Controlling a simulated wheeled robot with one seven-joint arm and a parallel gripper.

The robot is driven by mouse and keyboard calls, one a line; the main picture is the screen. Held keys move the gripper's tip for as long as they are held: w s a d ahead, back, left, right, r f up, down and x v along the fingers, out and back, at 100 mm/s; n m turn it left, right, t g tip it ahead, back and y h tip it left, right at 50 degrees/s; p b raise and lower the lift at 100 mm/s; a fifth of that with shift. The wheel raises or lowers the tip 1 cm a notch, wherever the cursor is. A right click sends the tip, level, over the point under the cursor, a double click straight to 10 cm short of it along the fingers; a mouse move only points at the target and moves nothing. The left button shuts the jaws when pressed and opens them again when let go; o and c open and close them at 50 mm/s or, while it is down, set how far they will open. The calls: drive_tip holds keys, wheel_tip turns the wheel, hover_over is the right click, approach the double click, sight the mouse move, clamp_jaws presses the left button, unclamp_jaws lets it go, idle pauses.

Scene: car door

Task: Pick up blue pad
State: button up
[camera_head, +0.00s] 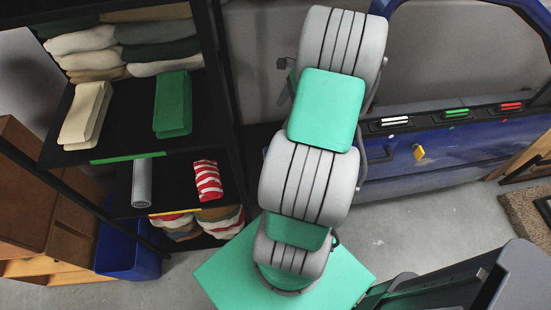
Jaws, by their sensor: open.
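I see no clear blue pad in the head view. A blue car door (450,150) stands at the right. On its black rail sit small white (395,121), green (457,113) and red (511,105) pieces, and a small yellow piece (419,153) is on the door's face below. My own grey and green arm covers the middle of the view, hiding what lies behind it. My gripper cannot be made out.
A black shelf (115,150) at the left holds a folded beige cloth (86,114), a folded green cloth (173,103), a grey roll (141,183) and a red-and-white striped roll (208,180). A blue bin (125,250) stands below. Grey floor (440,225) is open in front of the door.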

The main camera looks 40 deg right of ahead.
wheel_tip(320, 180, down, 15)
drive_tip(key=b, duration=1.3)
drive_tip(key=shift+r, duration=0.15)
drive_tip(key=b+x, duration=0.1)
drive_tip(key=x, duration=0.7)
drive_tip(key=shift+r, duration=0.1)
drive_tip(key=c, duration=1.5)
